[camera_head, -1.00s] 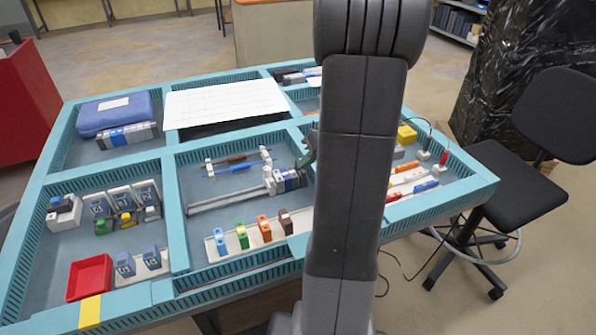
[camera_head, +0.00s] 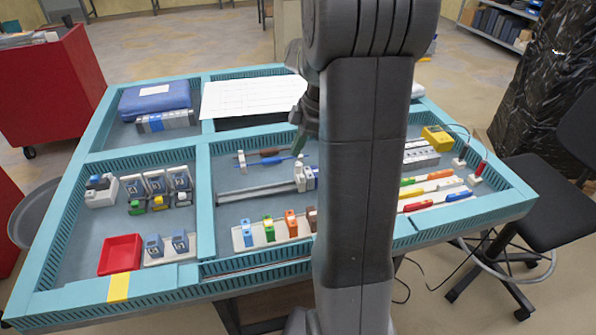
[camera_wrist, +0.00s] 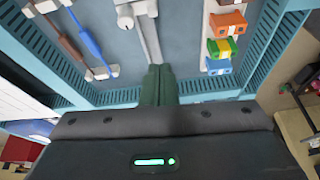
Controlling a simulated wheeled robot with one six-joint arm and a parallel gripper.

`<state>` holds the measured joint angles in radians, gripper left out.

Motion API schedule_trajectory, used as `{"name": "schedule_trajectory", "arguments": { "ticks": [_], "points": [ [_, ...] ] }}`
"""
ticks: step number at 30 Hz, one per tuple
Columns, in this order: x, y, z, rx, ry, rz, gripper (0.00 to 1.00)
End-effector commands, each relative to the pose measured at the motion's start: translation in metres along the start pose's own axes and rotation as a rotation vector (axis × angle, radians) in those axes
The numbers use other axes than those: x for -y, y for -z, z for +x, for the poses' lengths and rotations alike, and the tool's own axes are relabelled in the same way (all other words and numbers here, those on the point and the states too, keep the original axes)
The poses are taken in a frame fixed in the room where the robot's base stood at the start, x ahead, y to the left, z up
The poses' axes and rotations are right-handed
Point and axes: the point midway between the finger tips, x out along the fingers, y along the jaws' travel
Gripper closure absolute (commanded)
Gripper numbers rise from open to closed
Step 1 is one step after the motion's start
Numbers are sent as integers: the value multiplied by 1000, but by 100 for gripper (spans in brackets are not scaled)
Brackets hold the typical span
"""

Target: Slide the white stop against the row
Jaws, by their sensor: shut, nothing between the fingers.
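The white stop (camera_head: 300,177) stands upright on a grey metal rail (camera_head: 255,190) in the middle compartment. The row of grey and blue modules (camera_head: 311,179) is just right of it, mostly hidden behind my arm. I cannot tell whether stop and row touch. My gripper (camera_head: 297,145) has dark green fingers, shut and empty, which appear above the stop in the head view. In the wrist view my gripper (camera_wrist: 158,80) points down over the rail (camera_wrist: 147,40). A white part at the top edge, likely the stop (camera_wrist: 126,20), lies beyond the fingertips; the row is out of that view.
Coloured blocks (camera_head: 269,231) stand on a white strip in front. Teal dividers (camera_head: 204,200) bound the compartment. A white sheet (camera_head: 250,97) lies across the back. Red tray (camera_head: 120,255) sits at left.

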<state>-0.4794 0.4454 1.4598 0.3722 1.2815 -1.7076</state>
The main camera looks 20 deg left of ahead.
Motion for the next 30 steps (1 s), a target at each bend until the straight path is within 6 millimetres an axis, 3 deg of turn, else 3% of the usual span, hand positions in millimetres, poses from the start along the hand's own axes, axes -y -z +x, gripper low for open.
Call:
{"name": "schedule_trajectory", "arguments": {
  "ticks": [8,21,23,30],
  "points": [
    [-1,9,17,22,21,-97,100],
    [1,8,106,21,21,-93,100],
    [-1,-5,96,21,15,-86,100],
    [-3,-27,88,21,15,-89,100]
  ]
}}
